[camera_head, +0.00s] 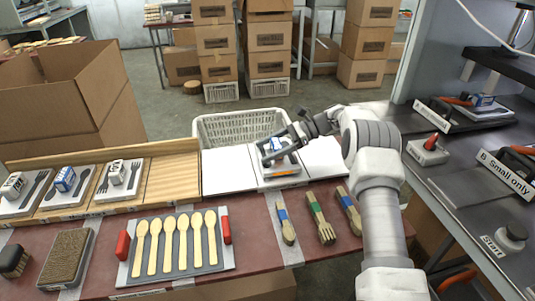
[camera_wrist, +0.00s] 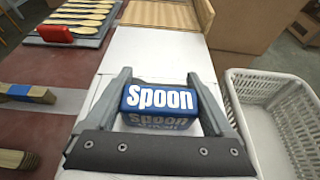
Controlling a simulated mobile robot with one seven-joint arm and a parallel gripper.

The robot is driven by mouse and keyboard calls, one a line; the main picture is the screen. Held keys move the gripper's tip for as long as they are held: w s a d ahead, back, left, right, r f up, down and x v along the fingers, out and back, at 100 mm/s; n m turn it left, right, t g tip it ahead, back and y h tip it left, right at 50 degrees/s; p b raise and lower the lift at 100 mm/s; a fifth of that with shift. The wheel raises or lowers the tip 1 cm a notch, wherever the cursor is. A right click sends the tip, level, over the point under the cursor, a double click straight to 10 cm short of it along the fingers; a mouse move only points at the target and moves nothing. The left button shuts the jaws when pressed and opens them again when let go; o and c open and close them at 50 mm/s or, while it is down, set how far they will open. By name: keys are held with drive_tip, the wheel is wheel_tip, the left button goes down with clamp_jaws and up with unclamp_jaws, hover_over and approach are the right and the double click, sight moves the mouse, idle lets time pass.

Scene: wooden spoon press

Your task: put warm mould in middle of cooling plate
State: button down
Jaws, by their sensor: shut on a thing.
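My gripper (camera_head: 277,153) is shut on a blue block lettered "Spoon" (camera_wrist: 158,100), apparently the warm mould. The block sits between both fingers (camera_wrist: 160,98), with a second, smaller word below, partly in shadow. In the head view the mould (camera_head: 275,144) is small and partly hidden by the fingers. It is over the middle section of the white cooling plate (camera_head: 227,174), a row of pale panels in front of the basket. I cannot tell whether the mould touches the plate. An orange strip (camera_head: 285,172) shows just in front of it.
A white basket (camera_head: 215,128) stands behind the plate. Wooden trays with moulds (camera_head: 120,185) are at left. The press bench (camera_head: 460,190) is at right.

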drive_tip(key=shift+f, duration=0.15)
drive_tip(key=shift+f, duration=0.2)
unclamp_jaws()
